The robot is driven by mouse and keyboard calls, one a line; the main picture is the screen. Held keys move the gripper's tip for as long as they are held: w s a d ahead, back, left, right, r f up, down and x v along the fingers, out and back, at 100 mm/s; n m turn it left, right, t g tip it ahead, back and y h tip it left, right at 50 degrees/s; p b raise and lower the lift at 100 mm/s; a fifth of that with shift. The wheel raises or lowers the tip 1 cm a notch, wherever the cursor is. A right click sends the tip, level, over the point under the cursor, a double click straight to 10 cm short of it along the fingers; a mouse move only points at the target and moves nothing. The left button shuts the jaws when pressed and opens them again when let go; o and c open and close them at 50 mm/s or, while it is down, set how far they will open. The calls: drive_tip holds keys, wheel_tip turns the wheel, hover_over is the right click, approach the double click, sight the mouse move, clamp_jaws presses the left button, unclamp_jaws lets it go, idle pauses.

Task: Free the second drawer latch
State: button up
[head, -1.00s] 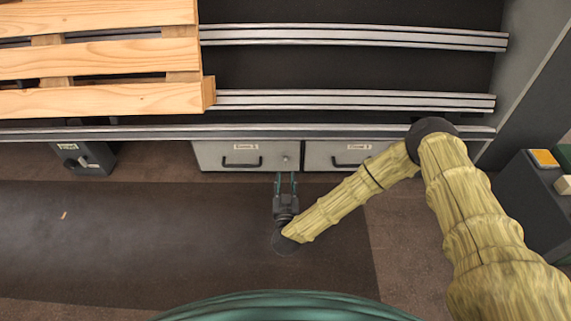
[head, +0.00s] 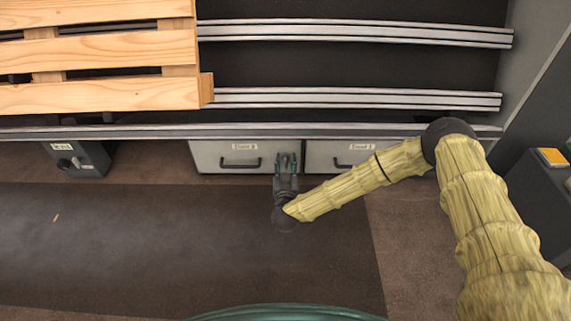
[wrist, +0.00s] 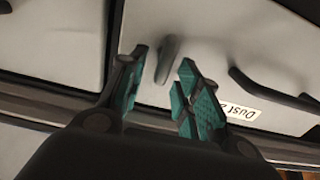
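The drawer labelled Dust 2 (head: 210,157) is closed under the gantry and has a black bar handle (head: 240,163). In the wrist view its pale front (wrist: 215,45) fills much of the picture. A small grey latch (wrist: 167,58) stands out from that front beside the handle. My gripper (head: 287,158) is at the drawer's right end and hides the latch in the head view. Its teal-padded fingers are open, one on each side of the latch in the wrist view. Gaps show on both sides, and nothing is held.
A second closed drawer (head: 320,158) is just to the right. A metal rail (head: 380,131) runs above both drawers. A wooden pallet (head: 100,96) lies on the upper rails at left. A dark box (head: 82,158) sits below it. The floor in front is clear.

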clamp_jaws()
drive_tip(key=shift+r+m+p, duration=0.2)
drive_tip(key=shift+m+p, duration=0.1)
drive_tip(key=shift+p, duration=0.65)
drive_tip(key=shift+r+m+p, duration=0.1)
drive_tip(key=shift+m+p, duration=0.2)
drive_tip(key=shift+p, duration=0.15)
drive_tip(key=shift+d+m+p, duration=0.1)
drive_tip(key=shift+m+p, duration=0.4)
drive_tip(key=shift+p, duration=0.55)
drive_tip(key=m+p, duration=0.2)
drive_tip(key=m, duration=0.1)
drive_tip(key=shift+d+f+p, duration=0.2)
drive_tip(key=shift+d+p, duration=0.1)
drive_tip(key=shift+p, duration=0.1)
drive_tip(key=m, duration=0.4)
drive_tip(key=f+m+p, duration=0.1)
drive_tip(key=m, duration=0.3)
drive_tip(key=d+f+m+p, duration=0.1)
drive_tip(key=m, duration=0.3)
drive_tip(key=shift+m, duration=0.4)
drive_tip(key=shift+f, duration=0.1)
